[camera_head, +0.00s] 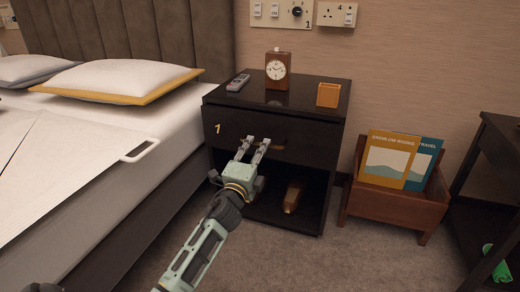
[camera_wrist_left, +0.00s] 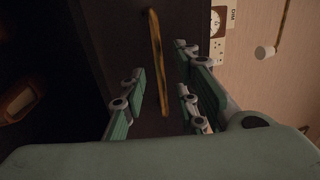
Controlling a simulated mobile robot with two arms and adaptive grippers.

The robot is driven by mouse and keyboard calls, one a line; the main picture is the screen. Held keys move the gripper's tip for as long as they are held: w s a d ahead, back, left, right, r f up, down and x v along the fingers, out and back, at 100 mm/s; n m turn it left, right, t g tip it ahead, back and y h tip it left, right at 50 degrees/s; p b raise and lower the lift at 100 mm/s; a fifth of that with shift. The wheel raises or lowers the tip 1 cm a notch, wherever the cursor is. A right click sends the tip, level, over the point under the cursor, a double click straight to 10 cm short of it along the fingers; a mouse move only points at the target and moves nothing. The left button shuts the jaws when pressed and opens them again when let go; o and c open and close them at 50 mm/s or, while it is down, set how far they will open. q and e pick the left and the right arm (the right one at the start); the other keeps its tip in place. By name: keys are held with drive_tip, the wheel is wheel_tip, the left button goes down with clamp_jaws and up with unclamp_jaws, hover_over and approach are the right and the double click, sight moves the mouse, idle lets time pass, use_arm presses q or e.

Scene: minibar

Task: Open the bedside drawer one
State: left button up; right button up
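The bedside drawer one (camera_head: 235,129) is the dark front marked with a yellow 1, below the nightstand top, and looks closed. Its bar handle (camera_head: 280,144) is partly hidden by my left gripper (camera_head: 257,144). The left gripper is open in front of the drawer, with its fingertips at the left part of the handle. In the left wrist view the brass-edged handle (camera_wrist_left: 157,55) runs through the gap between the parted fingers. I cannot tell whether the fingers touch it. My right gripper is not in view.
On the nightstand top (camera_head: 305,98) are a clock (camera_head: 278,70), a remote (camera_head: 238,82) and an orange box (camera_head: 328,95). A brown object (camera_head: 293,196) lies in the open shelf below. The bed (camera_head: 100,108) borders the left; a magazine rack (camera_head: 395,207) stands right. Carpet (camera_head: 300,262) in front is clear.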

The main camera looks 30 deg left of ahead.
use_arm(q)
drive_tip(key=shift+b+x, duration=0.35)
drive_tip(key=shift+x, duration=1.1)
clamp_jaws()
